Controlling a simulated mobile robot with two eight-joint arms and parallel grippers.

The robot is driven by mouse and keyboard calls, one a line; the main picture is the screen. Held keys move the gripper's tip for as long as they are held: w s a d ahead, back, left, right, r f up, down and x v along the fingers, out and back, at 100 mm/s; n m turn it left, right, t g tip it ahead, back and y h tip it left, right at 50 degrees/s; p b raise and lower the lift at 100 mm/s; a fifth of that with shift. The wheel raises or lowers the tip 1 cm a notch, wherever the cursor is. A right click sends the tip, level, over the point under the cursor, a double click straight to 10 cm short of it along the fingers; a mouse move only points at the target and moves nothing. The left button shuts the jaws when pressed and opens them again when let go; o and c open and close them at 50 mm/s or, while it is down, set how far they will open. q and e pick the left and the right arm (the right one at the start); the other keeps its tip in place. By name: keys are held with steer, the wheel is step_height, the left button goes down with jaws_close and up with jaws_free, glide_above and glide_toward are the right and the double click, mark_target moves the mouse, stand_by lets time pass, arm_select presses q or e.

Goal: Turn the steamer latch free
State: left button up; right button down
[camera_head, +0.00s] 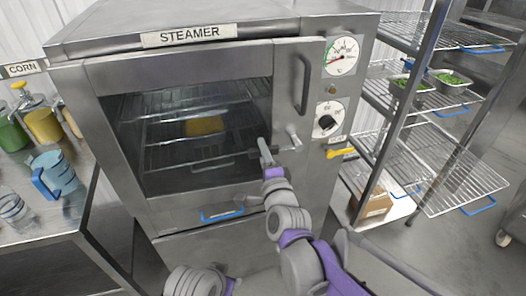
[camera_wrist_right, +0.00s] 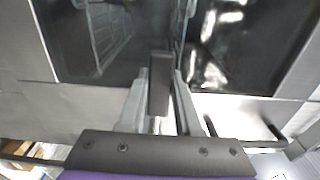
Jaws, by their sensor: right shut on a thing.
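The steamer (camera_head: 120,70) stands ahead with its windowed door (camera_head: 180,205) apparently closed. A vertical bar handle (camera_head: 303,85) is on the door's right side. The small metal latch (camera_head: 292,140) is below that handle, near the door's right edge. My right gripper (camera_head: 264,152) is raised in front of the door, at the latch's left. In the right wrist view my right gripper (camera_wrist_right: 160,100) has its two fingers shut on a dark upright bar (camera_wrist_right: 160,82), which looks like the latch's lever. The head view does not show this contact clearly. My left gripper is not in view.
A temperature dial (camera_head: 341,56) and a timer dial (camera_head: 328,119) are right of the door. A wire rack (camera_head: 455,180) with green-filled trays (camera_head: 452,83) stands at the right. A counter (camera_head: 40,225) with a blue-handled jug (camera_head: 55,173) and bottles is at the left.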

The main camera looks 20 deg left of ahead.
steer(key=shift+r, duration=0.1)
steer(key=c, duration=0.6)
jaws_free()
steer(key=v, duration=1.1)
steer(key=shift+b, duration=0.3)
steer(key=s+d+f+n+g+h, duration=0.3)
steer(key=s+d+f+n, duration=0.1)
steer(key=d, duration=0.5)
steer(key=s+d+f+n+g+h+p, duration=0.1)
steer(key=s+d+f+n+g+h, duration=0.2)
steer(key=s+d+f, duration=0.4)
steer(key=s+d+f+n+g+h+p, duration=0.1)
steer(key=s+d+f+n+g+h, duration=0.2)
steer(key=d, duration=0.9)
step_height(320, 180, down, 3)
steer(key=s+n+g, duration=0.1)
steer(key=s+n, duration=0.1)
steer(key=shift+s+d+f, duration=0.2)
steer(key=shift+s+d, duration=0.1)
steer(key=shift+d, duration=0.1)
